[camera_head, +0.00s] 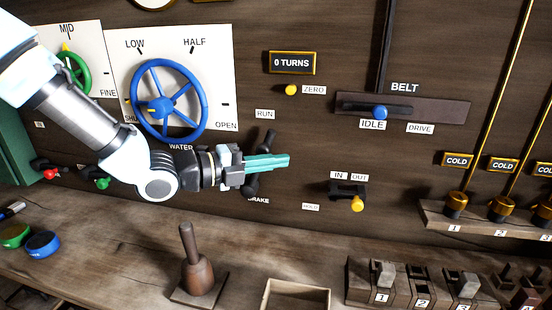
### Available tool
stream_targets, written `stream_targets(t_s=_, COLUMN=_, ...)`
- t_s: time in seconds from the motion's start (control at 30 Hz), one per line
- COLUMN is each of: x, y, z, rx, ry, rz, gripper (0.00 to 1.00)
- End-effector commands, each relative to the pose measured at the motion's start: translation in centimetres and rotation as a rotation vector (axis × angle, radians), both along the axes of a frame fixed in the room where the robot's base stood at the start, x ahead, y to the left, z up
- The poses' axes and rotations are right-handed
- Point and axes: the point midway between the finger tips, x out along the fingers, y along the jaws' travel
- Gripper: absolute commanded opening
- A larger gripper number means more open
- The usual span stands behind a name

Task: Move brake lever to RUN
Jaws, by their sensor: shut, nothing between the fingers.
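The black brake lever (268,139) is on the dark wooden wall, above the partly covered BRAKE label (259,201). Its upper end shows above my gripper, and a dark part shows below it. The middle is hidden behind the gripper. The RUN label (265,114) is just above the lever's upper end. A small, faint label (311,207), seemingly HOLD, is to the lower right. My gripper (288,160) has teal fingers, shut and empty, pointing right across the lever. I cannot tell whether they touch it.
A blue water wheel (166,101) is on the wall at the upper left of my gripper. The IN/OUT control with a yellow knob (357,203) is to the right. A wooden-handled tool (197,272) and an open box (295,296) stand on the bench below.

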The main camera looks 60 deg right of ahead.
Motion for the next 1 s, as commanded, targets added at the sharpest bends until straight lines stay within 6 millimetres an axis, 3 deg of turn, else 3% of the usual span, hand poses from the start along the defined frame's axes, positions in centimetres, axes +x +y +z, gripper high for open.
stream_targets(t_s=0.7, x=5.4, y=7.4, z=1.2, rx=0.000, ry=-0.002, rz=-0.004, gripper=0.00)
stream_targets(t_s=1.0, x=5.7, y=8.0, z=1.4, rx=0.001, ry=0.000, rz=-0.006, gripper=0.00)
